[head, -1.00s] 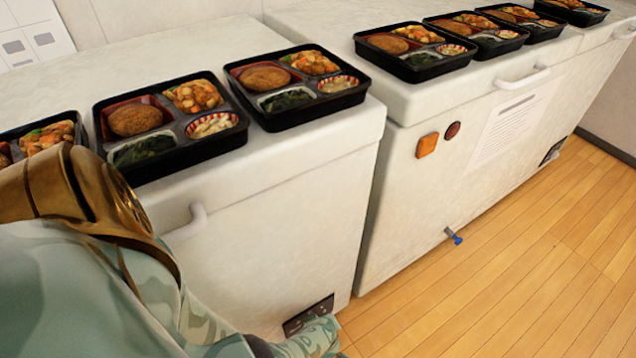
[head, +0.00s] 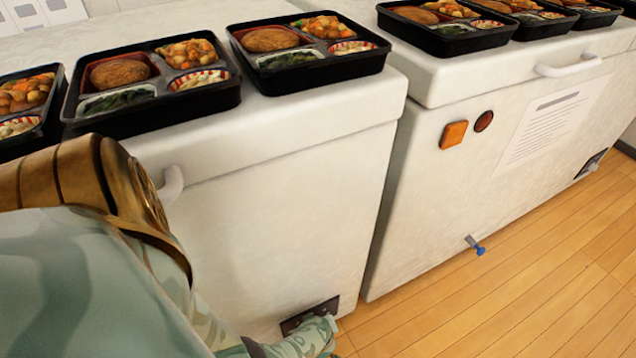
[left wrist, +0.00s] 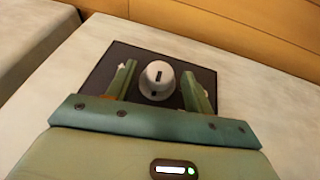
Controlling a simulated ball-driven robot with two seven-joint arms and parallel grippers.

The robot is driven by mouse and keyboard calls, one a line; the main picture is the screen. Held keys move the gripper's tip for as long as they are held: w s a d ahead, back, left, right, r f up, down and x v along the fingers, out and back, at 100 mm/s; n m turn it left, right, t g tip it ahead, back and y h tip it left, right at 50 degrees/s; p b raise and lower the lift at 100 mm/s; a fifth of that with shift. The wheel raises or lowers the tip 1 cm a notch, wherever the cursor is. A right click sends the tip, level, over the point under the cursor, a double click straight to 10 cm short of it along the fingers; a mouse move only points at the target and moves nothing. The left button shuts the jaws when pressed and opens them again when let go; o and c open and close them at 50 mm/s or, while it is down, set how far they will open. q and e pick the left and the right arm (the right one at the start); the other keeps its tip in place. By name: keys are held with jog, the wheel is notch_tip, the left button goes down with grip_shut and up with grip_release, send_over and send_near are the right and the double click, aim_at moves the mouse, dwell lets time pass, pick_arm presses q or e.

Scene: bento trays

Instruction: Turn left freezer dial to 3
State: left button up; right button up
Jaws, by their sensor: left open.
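The left freezer (head: 285,210) is a white chest with bento trays on its lid. Its dark dial panel (head: 291,325) sits low on the front, partly hidden by my left arm. In the left wrist view, a white round dial (left wrist: 157,80) with a dark mark stands on the dark panel (left wrist: 200,76). My left gripper (left wrist: 160,84) is open, with one finger on each side of the dial. I cannot tell whether the fingers touch it. No dial numbers are readable. My right gripper is not in view.
Bento trays (head: 150,117) line the left freezer's lid. A second white freezer (head: 420,210) stands to the right, with an orange square (head: 453,134), a paper sheet and a blue-tipped valve (head: 478,249) near the floor. The wooden floor (head: 520,300) at right is clear.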

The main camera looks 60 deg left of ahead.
pick_arm(q)
jog(key=c, duration=0.7)
jog(key=shift+w, duration=0.1)
jog(key=shift+w+r, duration=0.1)
